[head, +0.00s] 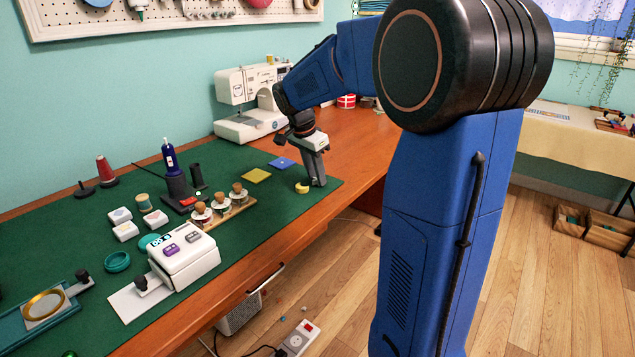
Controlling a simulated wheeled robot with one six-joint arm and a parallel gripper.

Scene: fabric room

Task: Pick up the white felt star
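A blue felt square (284,163) lies on the green mat (225,170), left of my gripper. A small pale spot shows on it, too small to tell whether it is the white felt star. No clear star shape shows elsewhere. My gripper (318,184) points down at the mat's right end, with its fingertips low over or at the mat. Seen from the side, its finger gap is hidden, so I cannot tell what is between the fingers.
A yellow curved piece (302,187) is just left of the fingertips. A mustard felt square (257,175) lies farther left. A wooden rack of corked jars (222,208) and a white box (184,256) stand nearer. A sewing machine (248,102) stands behind.

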